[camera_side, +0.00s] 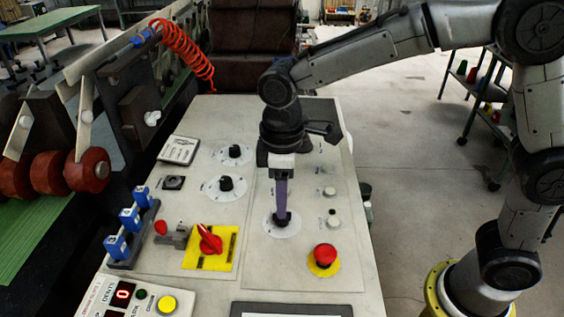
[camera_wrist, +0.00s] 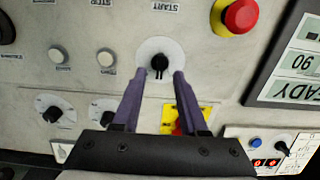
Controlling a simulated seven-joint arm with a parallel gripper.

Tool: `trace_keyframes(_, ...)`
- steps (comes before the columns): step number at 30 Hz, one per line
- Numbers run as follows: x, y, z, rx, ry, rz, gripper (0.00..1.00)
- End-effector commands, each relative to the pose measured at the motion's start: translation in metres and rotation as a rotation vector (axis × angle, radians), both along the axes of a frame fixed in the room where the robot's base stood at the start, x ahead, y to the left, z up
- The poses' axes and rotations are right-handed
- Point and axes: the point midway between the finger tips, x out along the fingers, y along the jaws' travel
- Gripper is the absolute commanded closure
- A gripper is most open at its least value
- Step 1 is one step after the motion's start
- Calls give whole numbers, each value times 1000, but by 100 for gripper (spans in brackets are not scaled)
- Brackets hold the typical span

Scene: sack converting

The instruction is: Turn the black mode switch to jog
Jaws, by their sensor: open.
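A black switch knob (camera_side: 287,216) stands on a round white dial plate (camera_side: 270,225) on the pale sloping panel. In the wrist view the knob (camera_wrist: 159,62) sits on its dial plate (camera_wrist: 147,47) between and just beyond my fingertips. The dial's markings are too small to read, so I cannot tell which position it points to. My gripper (camera_side: 282,212) comes down over this knob with its purple fingers. In the wrist view my gripper (camera_wrist: 159,74) is open, one finger on each side of the knob, with no clear contact seen.
A red mushroom button (camera_side: 325,255) stands to the right of the knob, and a red rotary handle (camera_side: 209,240) on a yellow plate to the left. Two more black knobs, the upper (camera_side: 234,151) and the lower (camera_side: 226,183), and small white buttons (camera_side: 329,191) are nearby.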

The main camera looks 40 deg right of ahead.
Motion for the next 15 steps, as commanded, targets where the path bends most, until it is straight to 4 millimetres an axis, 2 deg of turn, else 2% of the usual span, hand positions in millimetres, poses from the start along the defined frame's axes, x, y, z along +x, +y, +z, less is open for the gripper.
trace_keyframes(1, 1, 1, 12, 3, -6, 0, 57)
trace_keyframes(9, 1, 1, 71, 3, -6, 0, 57)
trace_keyframes(15, 1, 0, 99, 1, -2, 0, 57)
